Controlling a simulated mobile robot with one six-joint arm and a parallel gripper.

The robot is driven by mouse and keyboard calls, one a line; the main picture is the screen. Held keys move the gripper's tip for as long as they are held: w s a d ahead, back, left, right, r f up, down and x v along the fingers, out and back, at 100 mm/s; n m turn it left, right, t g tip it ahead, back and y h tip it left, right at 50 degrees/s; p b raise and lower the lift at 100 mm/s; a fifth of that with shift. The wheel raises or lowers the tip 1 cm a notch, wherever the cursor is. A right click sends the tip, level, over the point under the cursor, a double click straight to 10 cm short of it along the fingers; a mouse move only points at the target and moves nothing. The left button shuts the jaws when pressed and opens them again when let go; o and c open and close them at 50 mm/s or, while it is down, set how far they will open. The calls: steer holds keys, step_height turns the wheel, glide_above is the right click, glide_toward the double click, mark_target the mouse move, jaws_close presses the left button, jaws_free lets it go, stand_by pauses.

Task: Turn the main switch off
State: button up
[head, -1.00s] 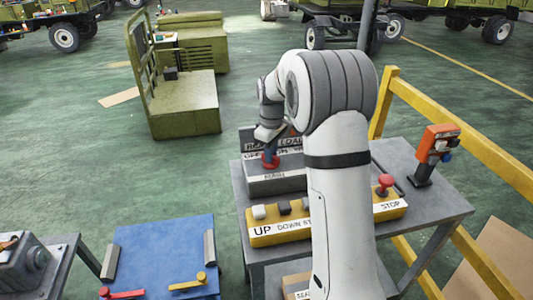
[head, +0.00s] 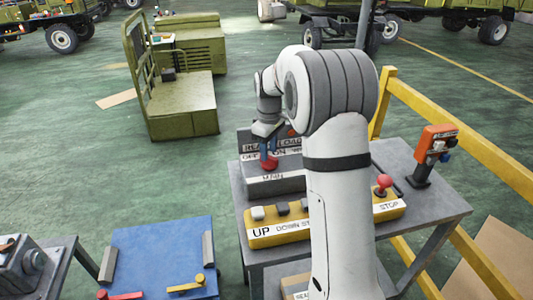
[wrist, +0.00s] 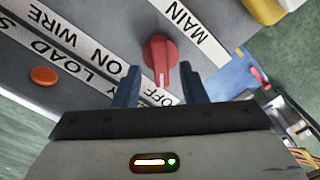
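The main switch is a red rotary knob (wrist: 160,58) on a grey box (head: 276,187) with a white MAIN label (wrist: 190,25). A white strip reading OFF (wrist: 158,97) lies near the knob's lower end in the wrist view. The knob shows small in the head view (head: 269,164), below my fingers. My gripper (wrist: 158,75) has two blue fingers, one on each side of the knob. Gaps show between the fingers and the knob, so it is open. Whether the fingertips reach down past the knob's top is hard to tell.
A yellow button box (head: 290,232) with a red STOP button (head: 384,182) stands in front on the grey table. An orange device (head: 436,142) stands at right, beside a yellow railing (head: 490,160). An orange button (wrist: 44,76) sits on the grey panel near the knob.

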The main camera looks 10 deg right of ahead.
step_height(320, 180, up, 6)
steer(key=shift+r, duration=0.1)
stand_by(0.4)
steer(key=shift+s+r, duration=0.1)
steer(key=shift+s, duration=0.2)
steer(key=s+r+m+t, duration=0.1)
steer(key=s+r+m, duration=0.1)
steer(key=s, duration=0.5)
steer(key=s+r+m, duration=0.2)
steer(key=s, duration=0.6)
steer(key=s+f+m+t, duration=0.1)
steer(key=s+f+m, duration=0.1)
steer(key=s, duration=0.6)
steer(key=s+a+f+m+t, duration=0.1)
steer(key=s+f+m, duration=0.2)
steer(key=s, duration=0.5)
steer(key=shift+s+a, duration=0.25)
steer(key=shift+f, duration=0.1)
